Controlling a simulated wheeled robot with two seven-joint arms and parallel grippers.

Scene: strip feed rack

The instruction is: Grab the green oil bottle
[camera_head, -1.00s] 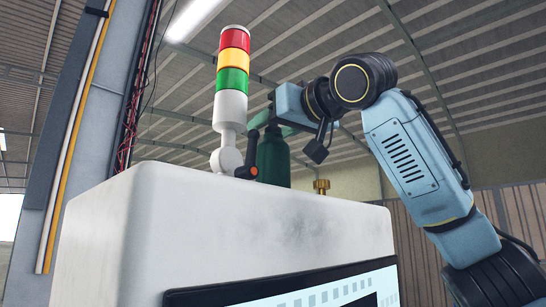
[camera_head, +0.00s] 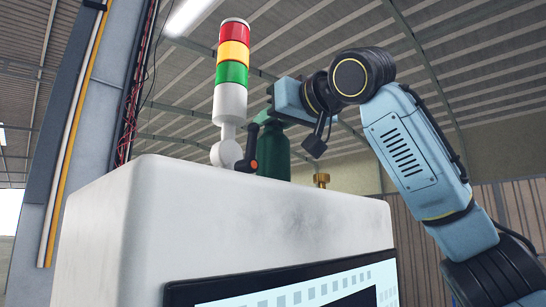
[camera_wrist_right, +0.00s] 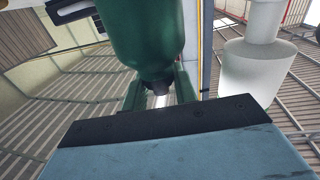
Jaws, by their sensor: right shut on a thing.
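The green oil bottle (camera_head: 273,152) stands on top of the white machine cabinet, behind its front top edge, which hides its base. My right gripper (camera_head: 268,117) is at the bottle's upper end and is shut on it. In the right wrist view the bottle (camera_wrist_right: 147,40) hangs upside down in the picture, large and close. Its dark neck lies between the green fingers of the right gripper (camera_wrist_right: 160,95). My left gripper is not in view.
The white cabinet (camera_head: 200,215) has a screen on its front. A red, yellow and green signal tower (camera_head: 232,75) stands just left of the bottle, with a black-and-orange lever (camera_head: 248,153) between them. A brass fitting (camera_head: 322,180) is to the right.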

